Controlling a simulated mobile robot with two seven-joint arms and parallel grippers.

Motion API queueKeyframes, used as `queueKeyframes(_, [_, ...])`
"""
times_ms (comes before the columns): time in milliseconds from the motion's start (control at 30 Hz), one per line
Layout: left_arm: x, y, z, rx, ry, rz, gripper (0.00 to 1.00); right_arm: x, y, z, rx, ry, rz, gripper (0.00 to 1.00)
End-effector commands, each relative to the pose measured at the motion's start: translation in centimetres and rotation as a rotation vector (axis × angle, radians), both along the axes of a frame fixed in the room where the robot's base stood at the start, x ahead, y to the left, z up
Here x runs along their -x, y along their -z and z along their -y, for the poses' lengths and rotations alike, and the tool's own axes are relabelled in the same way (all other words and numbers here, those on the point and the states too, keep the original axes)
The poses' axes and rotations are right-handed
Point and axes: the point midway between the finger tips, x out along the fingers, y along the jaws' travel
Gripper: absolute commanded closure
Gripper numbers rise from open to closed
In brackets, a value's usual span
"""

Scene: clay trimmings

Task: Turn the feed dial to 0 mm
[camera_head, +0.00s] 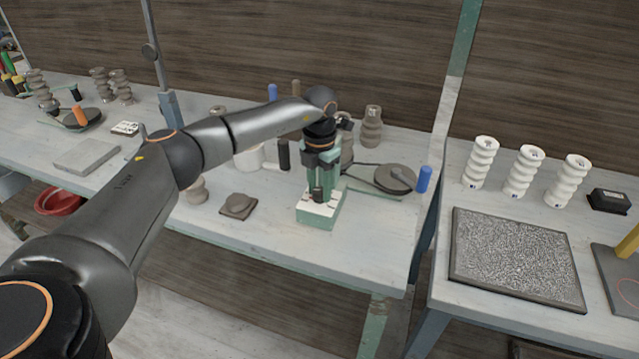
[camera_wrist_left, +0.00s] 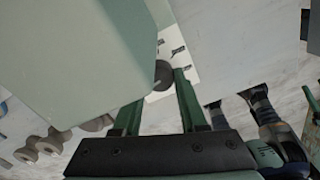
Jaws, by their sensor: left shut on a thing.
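The feed dial is a dark round knob on the white, marked top of a small green box (camera_head: 320,213), which stands near the front edge of the middle table. In the head view my left arm reaches in from the left and my left gripper (camera_head: 319,184) points down over the box, shut on the knob. In the left wrist view the dark knob (camera_wrist_left: 164,74) shows by the green fingertips, in front of the white plate (camera_wrist_left: 172,48) with dark marks. The fingers hide part of the dial, and I cannot read its setting. My right gripper is not in view.
A grey disc (camera_head: 395,178) and a blue cylinder (camera_head: 424,179) stand right of the box. A small dark slab (camera_head: 239,206) lies to its left. A green post (camera_head: 452,90) rises at the right. White ribbed columns (camera_head: 524,172) and a speckled mat (camera_head: 457,276) occupy the right table.

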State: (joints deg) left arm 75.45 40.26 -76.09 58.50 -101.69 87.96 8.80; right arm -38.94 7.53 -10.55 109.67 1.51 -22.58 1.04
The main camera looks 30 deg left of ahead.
Motion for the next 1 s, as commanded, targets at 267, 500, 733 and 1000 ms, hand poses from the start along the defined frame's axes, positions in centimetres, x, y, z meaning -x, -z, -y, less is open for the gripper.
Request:
queueKeyframes(267, [-0.04,-0.21,-0.04,0.0,-0.144,0.001,1.0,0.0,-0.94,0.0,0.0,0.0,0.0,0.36])
queueKeyframes(500, [-0.06,-0.14,-0.04,-0.001,-0.195,0.002,1.0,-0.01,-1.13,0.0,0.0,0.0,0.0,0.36])
queueKeyframes(733, [-0.07,-0.11,-0.04,0.0,-0.202,0.002,1.0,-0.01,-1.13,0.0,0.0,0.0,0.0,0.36])
queueKeyframes(1000, [-0.08,-0.11,-0.04,0.0,-0.201,0.003,0.46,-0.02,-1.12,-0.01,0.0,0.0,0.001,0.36])
